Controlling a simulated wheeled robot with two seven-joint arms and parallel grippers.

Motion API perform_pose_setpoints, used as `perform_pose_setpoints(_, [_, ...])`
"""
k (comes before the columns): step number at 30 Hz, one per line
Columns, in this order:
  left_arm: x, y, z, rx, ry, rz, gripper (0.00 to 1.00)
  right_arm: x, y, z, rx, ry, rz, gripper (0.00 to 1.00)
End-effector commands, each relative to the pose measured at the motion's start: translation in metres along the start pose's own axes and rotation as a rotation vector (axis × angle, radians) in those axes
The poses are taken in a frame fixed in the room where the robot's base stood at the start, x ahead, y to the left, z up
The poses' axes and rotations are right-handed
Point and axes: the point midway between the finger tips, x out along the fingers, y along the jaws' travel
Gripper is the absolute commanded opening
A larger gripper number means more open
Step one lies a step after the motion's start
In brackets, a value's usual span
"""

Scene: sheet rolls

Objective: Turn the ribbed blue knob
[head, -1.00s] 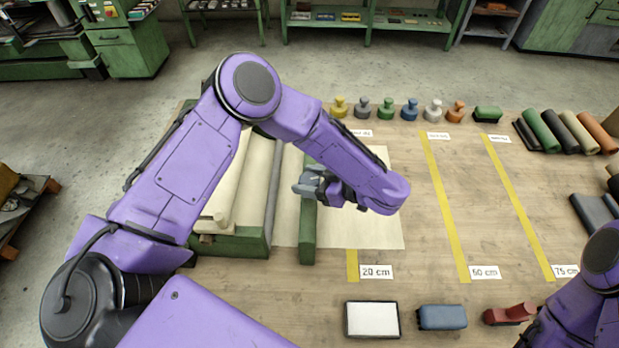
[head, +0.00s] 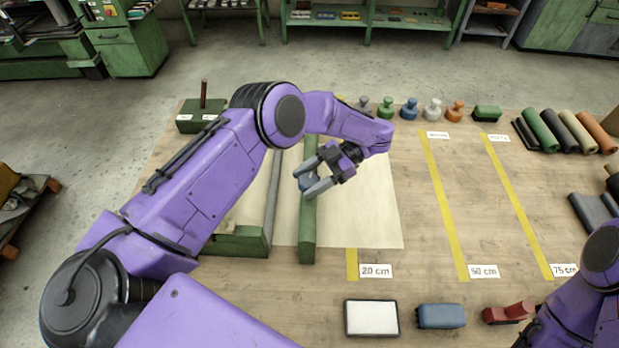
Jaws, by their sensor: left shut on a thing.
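The blue-grey knob (head: 306,183) sits at the green bar (head: 308,238) that lies across the cream sheet; its ribs are too small to make out. My left gripper (head: 313,177) comes from the right with one finger on the far side of the knob and one on the near side, shut on it. The fingers hide part of the knob. Only a link of my right arm shows at the lower right; its gripper is out of view.
The cream sheet (head: 365,215) lies flat on the bench beside the bar. Several coloured knob-shaped pieces, one blue (head: 409,109), stand along the back. A white-faced tablet (head: 372,318), a blue block (head: 441,316) and a red tool (head: 508,313) lie in front.

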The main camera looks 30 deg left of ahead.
Motion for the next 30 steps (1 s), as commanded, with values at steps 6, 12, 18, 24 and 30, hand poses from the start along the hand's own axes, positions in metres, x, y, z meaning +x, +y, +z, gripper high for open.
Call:
perform_pose_setpoints(6, [0.002, -0.001, 0.0, -0.074, 0.006, -0.19, 0.29, -0.008, 0.001, -0.003, 0.0, 0.0, 0.0, 0.43])
perform_pose_setpoints(12, [0.002, -0.001, 0.001, -0.142, 0.007, -0.349, 0.29, -0.012, 0.001, -0.005, 0.0, 0.0, 0.0, 0.43])
perform_pose_setpoints(18, [0.003, -0.001, 0.002, -0.195, 0.008, -0.48, 0.29, -0.011, 0.001, -0.004, 0.0, 0.0, 0.0, 0.43])
perform_pose_setpoints(24, [0.003, -0.002, 0.003, -0.227, 0.008, -0.571, 0.29, -0.009, 0.001, -0.004, 0.0, 0.0, 0.0, 0.43])
perform_pose_setpoints(30, [0.003, -0.002, 0.002, -0.248, 0.009, -0.611, 0.29, -0.007, 0.001, -0.003, 0.0, 0.0, 0.0, 0.43])
